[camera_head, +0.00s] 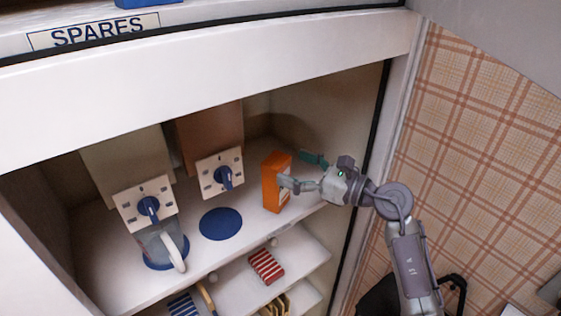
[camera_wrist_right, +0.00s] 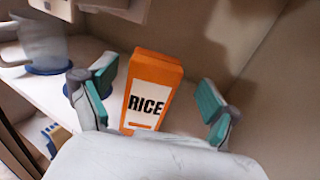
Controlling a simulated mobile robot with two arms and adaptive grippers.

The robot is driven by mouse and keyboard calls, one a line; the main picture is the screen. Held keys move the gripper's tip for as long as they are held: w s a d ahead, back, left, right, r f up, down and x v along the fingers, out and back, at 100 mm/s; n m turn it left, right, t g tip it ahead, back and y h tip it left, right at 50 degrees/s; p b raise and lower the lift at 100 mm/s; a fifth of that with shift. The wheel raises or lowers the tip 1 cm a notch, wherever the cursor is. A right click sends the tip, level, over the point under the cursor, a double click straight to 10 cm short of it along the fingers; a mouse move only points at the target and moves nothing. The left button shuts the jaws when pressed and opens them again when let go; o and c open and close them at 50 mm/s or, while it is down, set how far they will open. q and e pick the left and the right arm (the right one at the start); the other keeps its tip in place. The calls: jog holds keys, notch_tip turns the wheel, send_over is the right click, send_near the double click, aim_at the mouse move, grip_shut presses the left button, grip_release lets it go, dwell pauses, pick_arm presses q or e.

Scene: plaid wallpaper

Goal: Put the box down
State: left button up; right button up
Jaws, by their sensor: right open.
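The orange box (camera_head: 273,181) stands upright on the cupboard shelf, to the right of the blue disc. In the right wrist view the box (camera_wrist_right: 155,85) shows a white label reading RICE. My right gripper (camera_head: 300,172) is open, with its fingers spread to either side of the box. In the right wrist view the gripper (camera_wrist_right: 155,103) has clear gaps between its teal finger pads and the box. The box appears to rest on the shelf (camera_head: 110,276). My left gripper is not in view.
A blue disc (camera_head: 221,223) lies bare on the shelf. A clear jug (camera_head: 163,246) stands on another disc at left, below a dispenser (camera_head: 147,204); a second dispenser (camera_head: 220,173) hangs near the box. A lower shelf holds a red-striped item (camera_head: 266,266). The cupboard's side wall is close at right.

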jog(key=b+v, duration=0.1)
jog(key=v, duration=0.7)
